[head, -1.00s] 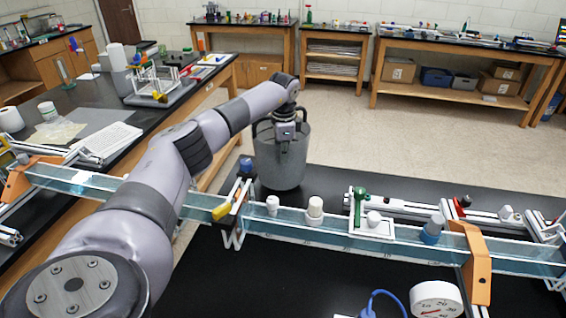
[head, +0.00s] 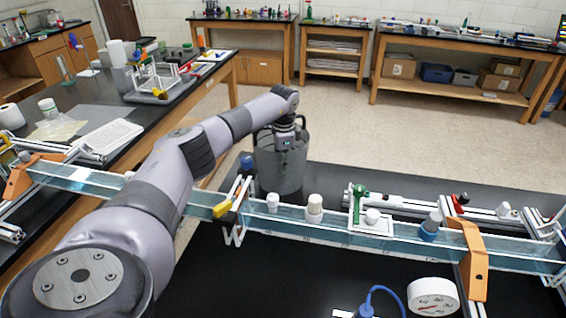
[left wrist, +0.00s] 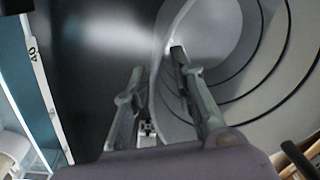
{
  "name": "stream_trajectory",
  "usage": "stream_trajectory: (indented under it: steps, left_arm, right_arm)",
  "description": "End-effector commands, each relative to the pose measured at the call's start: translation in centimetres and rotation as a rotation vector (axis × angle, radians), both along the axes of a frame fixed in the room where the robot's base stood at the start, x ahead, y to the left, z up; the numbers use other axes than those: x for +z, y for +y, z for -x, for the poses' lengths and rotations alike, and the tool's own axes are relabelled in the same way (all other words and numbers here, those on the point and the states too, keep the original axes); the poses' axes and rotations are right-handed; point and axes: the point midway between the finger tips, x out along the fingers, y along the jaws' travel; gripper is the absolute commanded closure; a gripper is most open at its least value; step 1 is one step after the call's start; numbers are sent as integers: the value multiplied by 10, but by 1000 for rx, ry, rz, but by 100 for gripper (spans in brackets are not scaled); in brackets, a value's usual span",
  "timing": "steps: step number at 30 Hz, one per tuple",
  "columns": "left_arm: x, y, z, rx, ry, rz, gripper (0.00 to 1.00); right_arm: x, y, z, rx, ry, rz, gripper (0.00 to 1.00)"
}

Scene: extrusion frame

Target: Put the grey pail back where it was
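The grey pail (head: 278,168) is upright at the far left part of the black bench, behind the clear water channel. I cannot tell whether its base touches the bench. My left gripper (head: 287,146) reaches down at its rim. In the left wrist view the two fingers (left wrist: 160,58) straddle the pail's wall, one outside over the black surface and one inside the pail (left wrist: 225,45). The pail's inside shows grey with dark rings and looks empty. My right gripper is not in view.
The clear channel (head: 330,232) runs across the bench in front of the pail, on orange supports (head: 474,262). A blue-capped item (head: 247,163) stands close left of the pail. White rails (head: 440,208) lie right. Black bench top right of the pail is clear.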

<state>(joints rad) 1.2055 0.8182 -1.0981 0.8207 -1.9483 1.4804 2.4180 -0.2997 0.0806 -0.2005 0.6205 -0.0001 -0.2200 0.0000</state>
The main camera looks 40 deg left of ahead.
Motion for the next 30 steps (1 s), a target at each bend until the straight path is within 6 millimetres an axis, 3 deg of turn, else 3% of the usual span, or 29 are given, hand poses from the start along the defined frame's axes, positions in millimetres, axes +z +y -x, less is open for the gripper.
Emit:
stream_trajectory:
  steps: [11, 24, 30]
  left_arm:
    - [8, 0, 0, 0, -2, 0, 75]
    - [94, -6, 4, 0, -6, 1, 75]
    - [117, -8, 6, 0, -3, 1, 75]
  right_arm:
    - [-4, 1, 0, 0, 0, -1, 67]
    - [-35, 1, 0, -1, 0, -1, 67]
    - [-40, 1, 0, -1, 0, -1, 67]
